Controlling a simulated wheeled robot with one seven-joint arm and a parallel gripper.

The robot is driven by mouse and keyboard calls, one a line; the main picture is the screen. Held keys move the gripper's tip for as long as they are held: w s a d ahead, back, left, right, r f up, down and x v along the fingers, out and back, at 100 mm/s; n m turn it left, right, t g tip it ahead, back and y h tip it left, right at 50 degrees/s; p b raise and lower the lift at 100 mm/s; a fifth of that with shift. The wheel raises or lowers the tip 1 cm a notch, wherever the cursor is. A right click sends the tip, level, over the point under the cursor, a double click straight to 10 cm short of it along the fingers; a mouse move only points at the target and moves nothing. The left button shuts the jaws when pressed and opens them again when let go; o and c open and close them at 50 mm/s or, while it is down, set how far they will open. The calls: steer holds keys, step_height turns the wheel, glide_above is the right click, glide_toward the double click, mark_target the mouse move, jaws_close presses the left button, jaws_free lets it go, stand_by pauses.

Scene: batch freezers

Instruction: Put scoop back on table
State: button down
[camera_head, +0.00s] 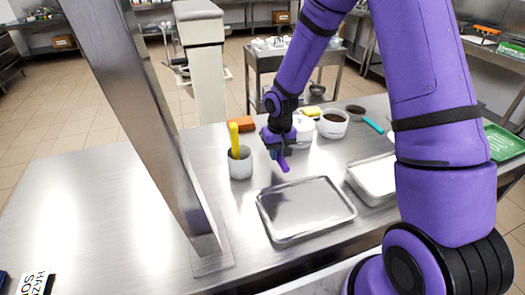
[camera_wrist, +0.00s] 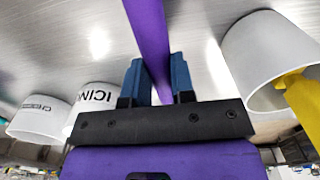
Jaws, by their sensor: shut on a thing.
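My gripper (camera_head: 277,142) is over the steel table (camera_head: 110,190), behind the front metal tray. It is shut on a long purple piece, which I take to be the scoop (camera_head: 283,162). In the head view only a short part of the scoop shows below the jaws. In the wrist view the scoop (camera_wrist: 148,25) runs between the two blue-grey fingers (camera_wrist: 157,78) and out of the top of the picture.
A grey cup (camera_head: 240,168) with a yellow handle (camera_head: 234,140) stands left of my gripper. White tubs (camera_head: 333,124) stand behind and right. Metal trays (camera_head: 305,208) lie in front and right (camera_head: 372,178). A steel post (camera_head: 150,130) rises at left; the table's left part is mostly bare.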

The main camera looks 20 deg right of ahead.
glide_above(263, 158)
steer(key=shift+f, duration=0.35)
steer(key=shift+w+f, duration=0.15)
steer(key=shift+f, duration=1.6)
steer(key=shift+f, duration=0.1)
steer(key=c, duration=1)
jaws_free()
steer(key=shift+o, duration=0.2)
step_height(263, 158, up, 12)
steer(key=shift+r, duration=0.25)
